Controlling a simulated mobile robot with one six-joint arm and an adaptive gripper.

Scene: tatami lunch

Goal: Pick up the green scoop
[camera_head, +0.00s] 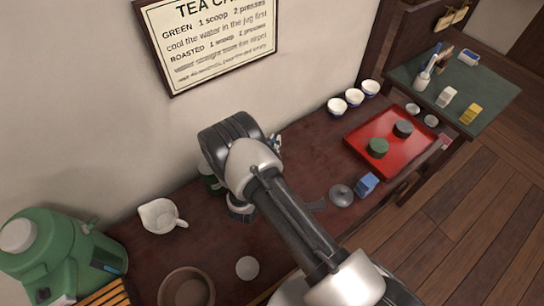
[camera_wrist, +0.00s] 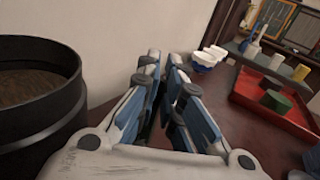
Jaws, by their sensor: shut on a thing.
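My gripper (camera_wrist: 166,62) fills the middle of the wrist view, its blue-and-grey fingers close together. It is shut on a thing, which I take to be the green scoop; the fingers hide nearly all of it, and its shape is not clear. In the head view the gripper (camera_head: 275,143) is mostly behind my arm, near the wall side of the counter. A dark open canister (camera_wrist: 72,105) with brown contents stands left of the fingers in the wrist view. A dark green canister (camera_head: 211,184) shows partly behind my arm in the head view.
A red tray (camera_head: 378,162) with a green and a dark lidded pot lies to the right, near several white-and-blue cups (camera_head: 354,96). A grey lid (camera_head: 341,194) and blue block (camera_head: 367,184) sit nearer. A white jug (camera_head: 160,217) and green water dispenser (camera_head: 55,258) stand left.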

